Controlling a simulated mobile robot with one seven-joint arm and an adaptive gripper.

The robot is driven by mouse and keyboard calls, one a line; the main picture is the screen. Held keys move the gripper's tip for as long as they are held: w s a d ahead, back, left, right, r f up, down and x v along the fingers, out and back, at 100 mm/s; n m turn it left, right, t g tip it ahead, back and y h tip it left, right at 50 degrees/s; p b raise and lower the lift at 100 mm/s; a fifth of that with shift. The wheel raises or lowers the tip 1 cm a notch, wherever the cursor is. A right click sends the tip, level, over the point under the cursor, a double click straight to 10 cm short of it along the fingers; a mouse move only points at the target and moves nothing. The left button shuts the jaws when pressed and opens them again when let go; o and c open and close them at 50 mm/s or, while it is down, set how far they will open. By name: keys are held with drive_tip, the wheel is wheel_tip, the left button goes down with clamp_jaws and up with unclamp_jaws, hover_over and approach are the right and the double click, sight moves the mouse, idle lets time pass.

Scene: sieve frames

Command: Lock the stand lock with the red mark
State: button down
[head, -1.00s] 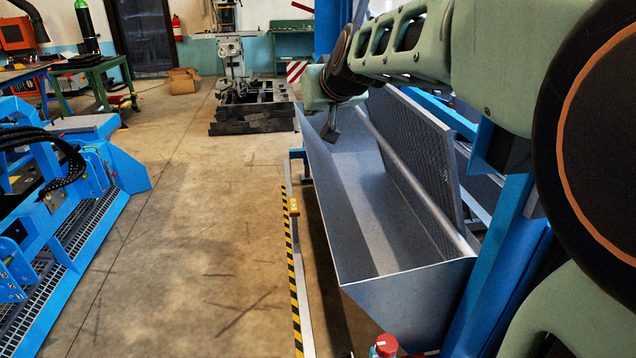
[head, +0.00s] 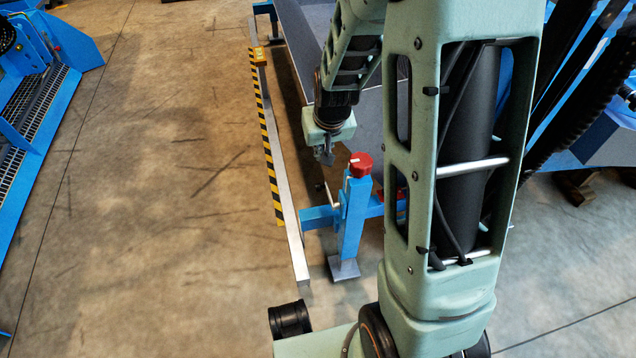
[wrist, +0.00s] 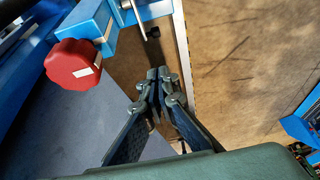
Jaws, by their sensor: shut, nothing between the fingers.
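A red knob (head: 361,165) with a white stripe sits on top of a blue upright post (head: 352,220) of the stand. In the wrist view the red knob (wrist: 72,66) is at the upper left, on a blue beam (wrist: 92,22). My gripper (head: 327,158) is shut and empty, pointing down just left of the knob and apart from it. In the wrist view my gripper's fingertips (wrist: 158,75) are together, to the right of the knob. A thin lever with a dark end (head: 320,187) sticks out left of the post. Whether the lock is engaged cannot be told.
A rail with yellow-black stripes (head: 268,140) runs along the floor left of the stand. A yellow block (head: 259,57) sits on its far part. A grey metal trough (head: 305,40) lies behind my arm. Open concrete floor (head: 150,200) is on the left.

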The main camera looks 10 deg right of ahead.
sight(318, 185)
drive_tip(key=shift+s+f, duration=0.55)
drive_tip(key=shift+f, duration=0.3)
drive_tip(key=b+x, duration=0.2)
drive_tip(key=x, duration=0.2)
drive_tip(key=b+x, duration=0.1)
drive_tip(key=x, duration=0.4)
drive_tip(key=s+b+x, duration=0.1)
drive_tip(key=b+x, duration=0.1)
drive_tip(key=x, duration=0.3)
drive_tip(key=shift+f+b, duration=0.15)
drive_tip(key=shift+b, duration=0.15)
drive_tip(key=shift+w+d+g+p, duration=0.1)
drive_tip(key=shift+w+g+p, duration=0.05)
drive_tip(key=shift+g+p, duration=0.25)
